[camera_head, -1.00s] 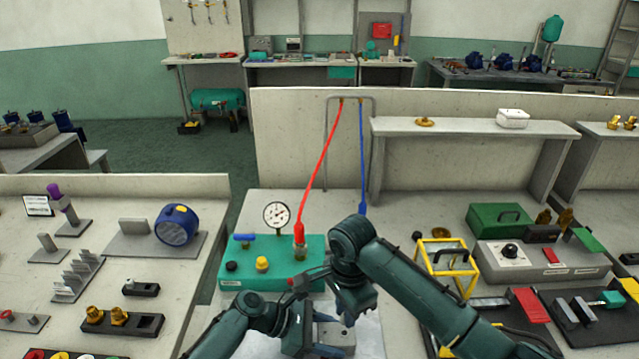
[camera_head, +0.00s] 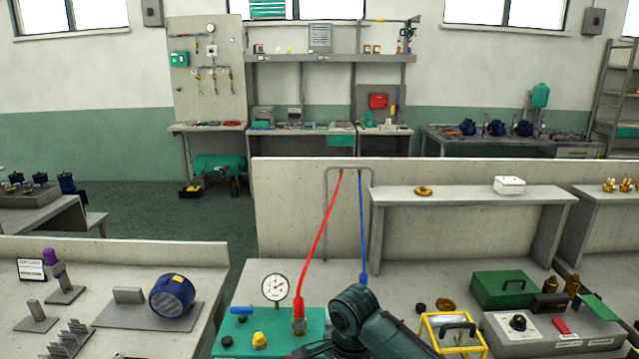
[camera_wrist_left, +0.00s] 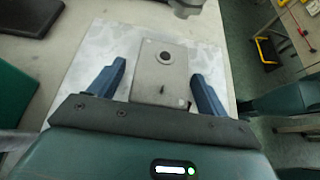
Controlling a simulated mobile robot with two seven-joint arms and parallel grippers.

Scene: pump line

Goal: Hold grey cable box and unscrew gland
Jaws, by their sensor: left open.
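The grey cable box (camera_wrist_left: 153,84) shows in the left wrist view, on a pale mottled sheet. A dark round opening with a light ring (camera_wrist_left: 167,57) is on its top face; I cannot tell whether this is the gland. My left gripper (camera_wrist_left: 160,72) is open, with one blue finger on each side of the box. A small gap seems to show at the left finger; contact at the right finger is unclear. In the head view the box and both grippers are below the picture. Part of my right arm shows at the bottom.
A green unit (camera_head: 240,330) with a gauge (camera_head: 275,289) and a red hose (camera_head: 320,240) stands left of my right arm. A blue hose (camera_head: 361,225) hangs just behind that arm. A yellow frame (camera_head: 455,335) stands to the right. A grey cylindrical part (camera_wrist_left: 185,6) is above the box.

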